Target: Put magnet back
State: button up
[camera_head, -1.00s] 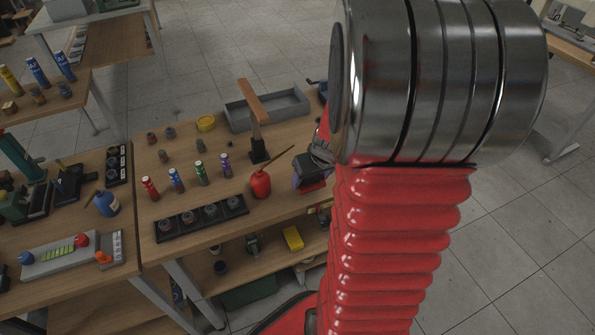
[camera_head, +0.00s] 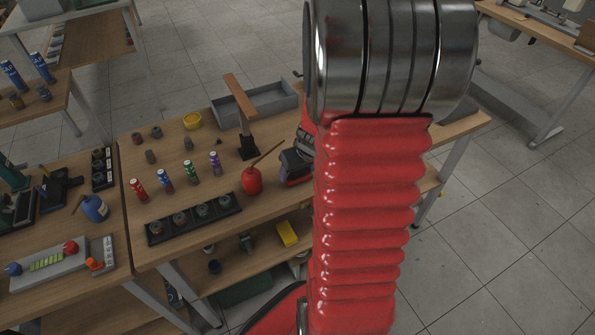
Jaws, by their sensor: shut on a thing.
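My gripper (camera_head: 304,146) shows only in part at the left edge of my red arm, over the right part of the middle bench (camera_head: 222,232). It is shut on a dark block with red and purple parts (camera_head: 296,165), which I take for the magnet. My arm hides the fingertips and part of the block. I cannot tell whether the block touches the bench top. It is just right of a red oil can (camera_head: 252,181).
A black rack with round pieces (camera_head: 194,219) lies at the bench's front. Several small coloured cylinders (camera_head: 190,172) stand behind it. A hammer (camera_head: 247,145) stands upright before a grey tray (camera_head: 262,104). Some bench right of my arm is bare.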

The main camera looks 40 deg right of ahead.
jog(key=shift+f, duration=0.3)
jog(key=o, duration=1.3)
jog(key=shift+f, duration=0.1)
jog(key=shift+v, duration=6.1)
jog(key=shift+a, duration=0.1)
